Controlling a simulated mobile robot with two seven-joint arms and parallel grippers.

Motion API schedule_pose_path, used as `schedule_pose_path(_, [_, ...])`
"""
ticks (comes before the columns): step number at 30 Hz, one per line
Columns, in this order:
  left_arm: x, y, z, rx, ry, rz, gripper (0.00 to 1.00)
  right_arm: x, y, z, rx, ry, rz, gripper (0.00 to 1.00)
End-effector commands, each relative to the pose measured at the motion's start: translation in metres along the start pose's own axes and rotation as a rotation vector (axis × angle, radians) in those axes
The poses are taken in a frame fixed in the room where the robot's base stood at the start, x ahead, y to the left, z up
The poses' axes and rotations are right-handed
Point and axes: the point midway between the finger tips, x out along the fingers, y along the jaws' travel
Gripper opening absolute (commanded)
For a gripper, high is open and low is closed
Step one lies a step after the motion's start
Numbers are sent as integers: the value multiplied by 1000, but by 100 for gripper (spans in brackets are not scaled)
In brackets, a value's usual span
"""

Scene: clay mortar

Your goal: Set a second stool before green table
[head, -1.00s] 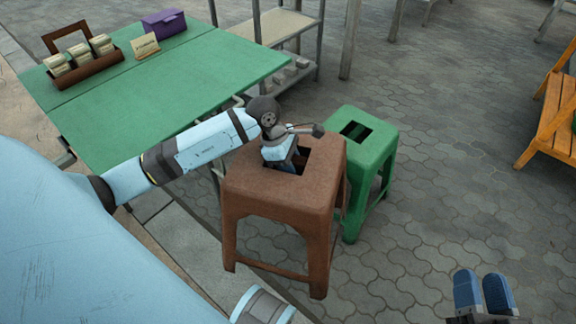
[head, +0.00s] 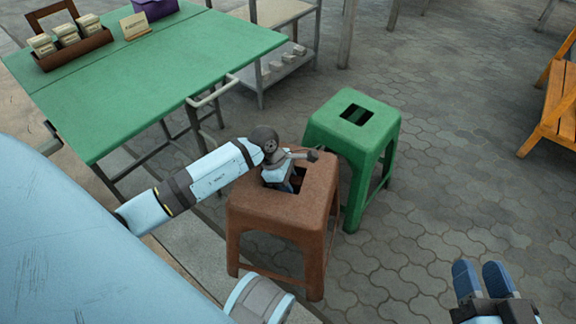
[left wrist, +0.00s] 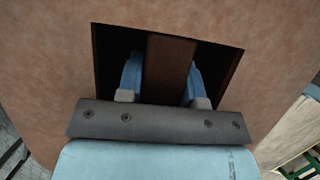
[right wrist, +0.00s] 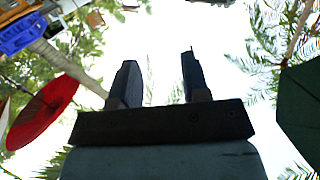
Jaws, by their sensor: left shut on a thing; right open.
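A brown stool (head: 262,207) stands upright in the middle of the head view. My left gripper (head: 296,184) reaches down into the square hole in its seat. In the left wrist view its two blue fingers (left wrist: 163,80) are inside the hole, on either side of a brown bar (left wrist: 170,65), and shut on the stool. A green stool (head: 370,125) stands upright just behind and to the right of the brown one. The green table (head: 170,75) is at the upper left, apart from both stools. My right gripper (head: 482,280) is open and empty at the lower right.
On the table are a brown tray (head: 75,52) of packets, a small sign (head: 135,26) and a purple box (head: 155,9). A grey shelf (head: 285,70) stands behind the table. An orange bench (head: 553,105) is at far right. Paving between is clear.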

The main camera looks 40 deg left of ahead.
Motion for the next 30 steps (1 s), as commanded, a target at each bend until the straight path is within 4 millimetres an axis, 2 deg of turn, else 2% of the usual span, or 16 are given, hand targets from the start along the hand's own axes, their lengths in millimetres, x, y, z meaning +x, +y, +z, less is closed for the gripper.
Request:
schedule_pose_path(10, [37,0,-14,-1,-3,2,0,4,8,1,-86,48,7,43])
schedule_pose_path(16, [37,1,-15,1,-2,3,0,6,10,-6,-121,64,3,43])
schedule_pose_path(23, [41,1,-16,1,-1,2,0,6,10,-4,-123,67,4,43])
schedule_pose_path(24, [41,0,-17,0,0,0,43,6,10,-5,-123,68,4,43])
schedule_pose_path(26, [41,0,-17,0,0,-1,57,6,10,-5,-122,68,4,43])
schedule_pose_path(30, [41,0,-17,0,0,-1,59,5,10,-4,-118,65,4,43])
